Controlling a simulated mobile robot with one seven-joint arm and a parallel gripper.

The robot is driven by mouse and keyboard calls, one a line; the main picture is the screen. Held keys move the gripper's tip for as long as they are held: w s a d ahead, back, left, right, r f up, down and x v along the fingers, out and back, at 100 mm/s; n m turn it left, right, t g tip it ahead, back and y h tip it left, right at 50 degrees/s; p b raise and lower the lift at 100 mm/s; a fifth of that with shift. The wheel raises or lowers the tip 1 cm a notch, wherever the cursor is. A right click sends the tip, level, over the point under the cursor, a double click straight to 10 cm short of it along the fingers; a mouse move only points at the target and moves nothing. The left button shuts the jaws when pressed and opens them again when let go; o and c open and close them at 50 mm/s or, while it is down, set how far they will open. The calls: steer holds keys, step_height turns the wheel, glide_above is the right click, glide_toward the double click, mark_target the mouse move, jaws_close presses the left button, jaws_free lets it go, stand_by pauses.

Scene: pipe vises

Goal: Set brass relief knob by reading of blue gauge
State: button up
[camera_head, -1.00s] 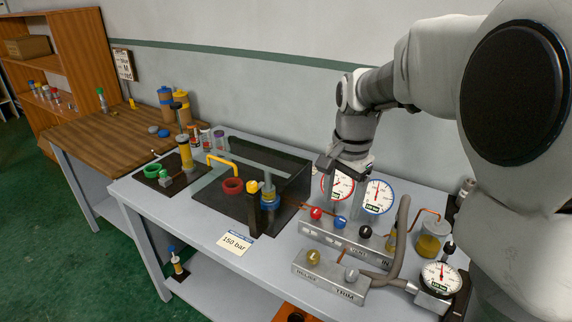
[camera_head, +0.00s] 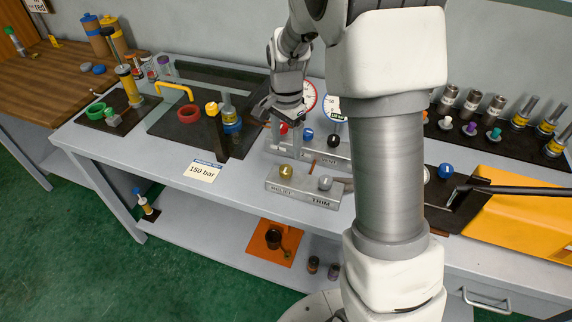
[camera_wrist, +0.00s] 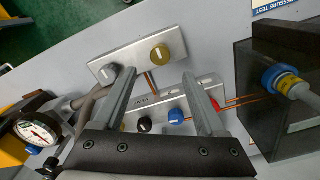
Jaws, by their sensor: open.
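The brass relief knob (camera_head: 286,171) sits on the left of the front metal block, beside the silver trim knob (camera_head: 325,183). In the wrist view the brass knob (camera_wrist: 161,54) shows a pale line on its face, just beyond my fingertips. The blue-rimmed gauge (camera_head: 335,107) stands behind the rear block, partly hidden by my arm; its needle cannot be read. The red-rimmed gauge (camera_head: 309,95) is left of it. My gripper (camera_head: 286,152) is open and empty, pointing down above the blocks. It also shows in the wrist view (camera_wrist: 160,76), apart from the brass knob.
The rear block carries red (camera_head: 283,128), blue (camera_head: 308,134) and black (camera_head: 333,140) knobs near my fingers. A "150 bar" card (camera_head: 203,172) lies left of the front block. A white dial gauge (camera_wrist: 37,130) shows in the wrist view.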

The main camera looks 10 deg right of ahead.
mark_target(286, 168)
step_height(286, 168, down, 8)
steer(key=shift+f, duration=0.1)
stand_by(0.4)
jaws_close()
